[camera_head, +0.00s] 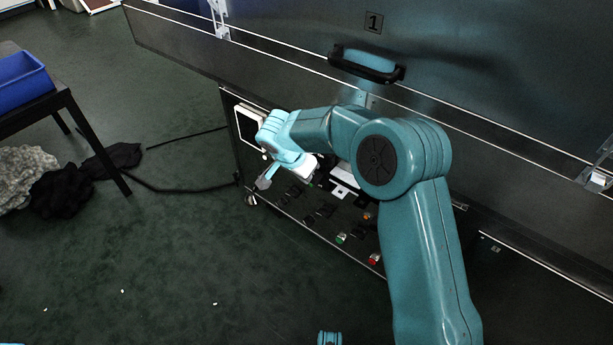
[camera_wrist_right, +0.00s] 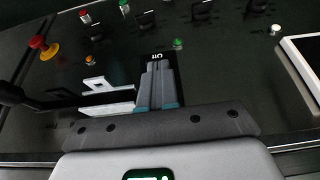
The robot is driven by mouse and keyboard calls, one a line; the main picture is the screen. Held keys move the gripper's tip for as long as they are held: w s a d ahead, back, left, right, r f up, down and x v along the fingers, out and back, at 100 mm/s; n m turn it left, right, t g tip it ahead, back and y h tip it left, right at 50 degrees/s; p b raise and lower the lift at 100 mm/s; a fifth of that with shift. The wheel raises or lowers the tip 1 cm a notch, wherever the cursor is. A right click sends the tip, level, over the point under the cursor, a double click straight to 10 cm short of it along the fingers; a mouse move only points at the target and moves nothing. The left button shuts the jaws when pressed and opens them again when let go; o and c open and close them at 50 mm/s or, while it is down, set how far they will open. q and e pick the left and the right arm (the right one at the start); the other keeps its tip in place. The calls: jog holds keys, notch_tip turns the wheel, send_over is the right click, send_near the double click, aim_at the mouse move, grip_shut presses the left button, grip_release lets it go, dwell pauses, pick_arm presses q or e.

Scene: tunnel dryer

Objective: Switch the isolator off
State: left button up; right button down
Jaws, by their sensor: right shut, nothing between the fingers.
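In the head view, my right gripper (camera_head: 318,175) is at the control panel (camera_head: 290,205), and my own arm hides much of that area. My left gripper is not in view.
White plates (camera_wrist_right: 105,100) lie left of the fingers in the wrist view. A red knob on a yellow base (camera_wrist_right: 38,43), several small buttons and a white-framed screen (camera_head: 246,127) are on the panel. A black door handle (camera_head: 367,66) is above. Cables cross the floor.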

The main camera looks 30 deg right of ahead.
jog(key=shift+r, duration=0.95)
